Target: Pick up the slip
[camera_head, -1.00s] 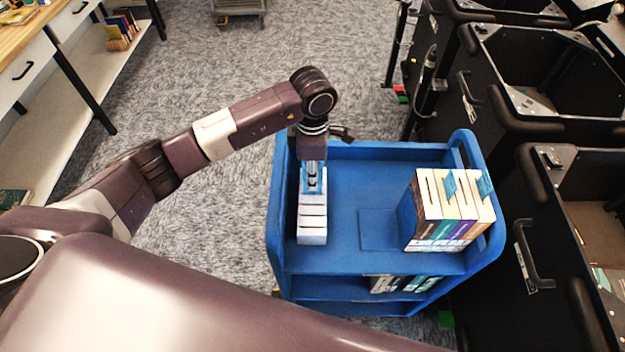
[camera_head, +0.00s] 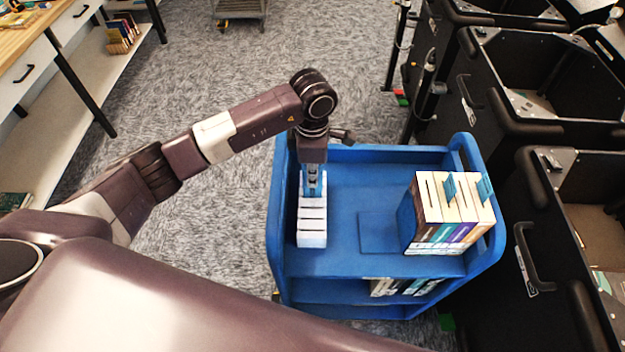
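My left gripper (camera_head: 314,190) points down at the far end of a white slotted holder (camera_head: 312,239) on the left side of the blue cart's top. Light blue shows at its fingertips; I cannot tell whether this is a slip or part of the fingers, nor whether they are closed. Two teal slips stick up from the upright books (camera_head: 437,218) on the cart's right side: one slip (camera_head: 449,188) near the middle and another slip (camera_head: 485,188) at the right. My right gripper is not in view.
The blue cart (camera_head: 345,250) has raised ends and a lower shelf with more books (camera_head: 395,287). Its top is clear between the holder and the books. Black bins (camera_head: 540,90) stand close on the right. A desk with shelves is at the upper left.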

